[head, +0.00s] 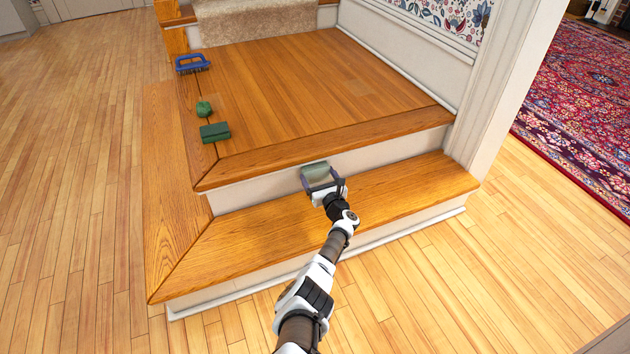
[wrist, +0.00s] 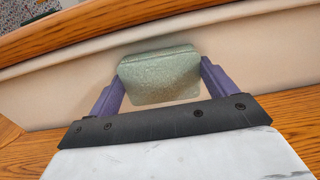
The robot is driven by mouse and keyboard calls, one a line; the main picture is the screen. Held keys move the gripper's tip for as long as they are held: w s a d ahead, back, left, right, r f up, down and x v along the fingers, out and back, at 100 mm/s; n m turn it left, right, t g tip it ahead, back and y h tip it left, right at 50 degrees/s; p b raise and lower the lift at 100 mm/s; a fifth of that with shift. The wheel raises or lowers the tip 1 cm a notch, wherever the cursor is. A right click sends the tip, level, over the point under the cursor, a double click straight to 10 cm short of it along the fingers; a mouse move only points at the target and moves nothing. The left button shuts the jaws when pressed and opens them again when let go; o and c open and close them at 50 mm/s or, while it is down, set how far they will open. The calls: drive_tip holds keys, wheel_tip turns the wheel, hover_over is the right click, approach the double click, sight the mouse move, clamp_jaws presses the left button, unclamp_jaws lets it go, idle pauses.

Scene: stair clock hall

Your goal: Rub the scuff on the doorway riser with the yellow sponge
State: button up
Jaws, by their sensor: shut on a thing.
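My gripper (head: 321,181) is shut on a pale grey-green sponge (head: 315,169); I see no yellow sponge. In the wrist view the sponge (wrist: 160,75) sits between the two purple fingers, in front of the pale riser (wrist: 270,50). In the head view this riser (head: 400,149) runs between the lower wooden step and the landing. The sponge is close to the riser; I cannot tell whether they touch. I see no scuff on the visible riser; the part behind the sponge and gripper is hidden.
On the landing's left side lie a dark green block (head: 214,132), a small green piece (head: 204,108) and a blue brush (head: 192,63). The lower step (head: 250,234) is bare. A white post (head: 505,90) stands right, with a red rug (head: 585,100) beyond.

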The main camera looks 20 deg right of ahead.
sight(326, 172)
drive_tip(key=d+b, duration=0.3)
drive_tip(key=shift+d, duration=0.15)
drive_tip(key=shift+s+d+r, duration=0.2)
drive_tip(key=shift+d, duration=0.25)
drive_tip(key=shift+a+f+p, duration=0.3)
drive_tip(key=shift+a+p, duration=0.15)
drive_tip(key=shift+a, duration=0.35)
drive_tip(key=shift+a+f+p, duration=0.35)
drive_tip(key=shift+a+p, duration=0.15)
drive_tip(key=shift+a, duration=0.25)
drive_tip(key=shift+a+f+p, duration=0.3)
drive_tip(key=shift+a+p, duration=0.15)
drive_tip(key=shift+a, duration=0.35)
drive_tip(key=shift+a+r+p, duration=0.15)
drive_tip(key=shift+a+p, duration=0.4)
drive_tip(key=shift+a, duration=0.35)
drive_tip(key=shift+a+r+p, duration=0.1)
drive_tip(key=shift+a+p, duration=0.45)
drive_tip(key=shift+a, duration=0.35)
drive_tip(key=shift+r, duration=0.2)
drive_tip(key=shift+s+r+p, duration=0.15)
drive_tip(key=shift+s+p, duration=0.1)
drive_tip(key=shift+p, duration=0.25)
drive_tip(key=s+p, duration=0.3)
drive_tip(key=shift+s+d+r, duration=0.1)
drive_tip(key=shift+s+r, duration=0.05)
drive_tip(key=shift+s, duration=0.05)
drive_tip(key=shift+s+f+p, duration=0.2)
drive_tip(key=shift+s+p, duration=0.25)
drive_tip(key=shift+s, duration=0.45)
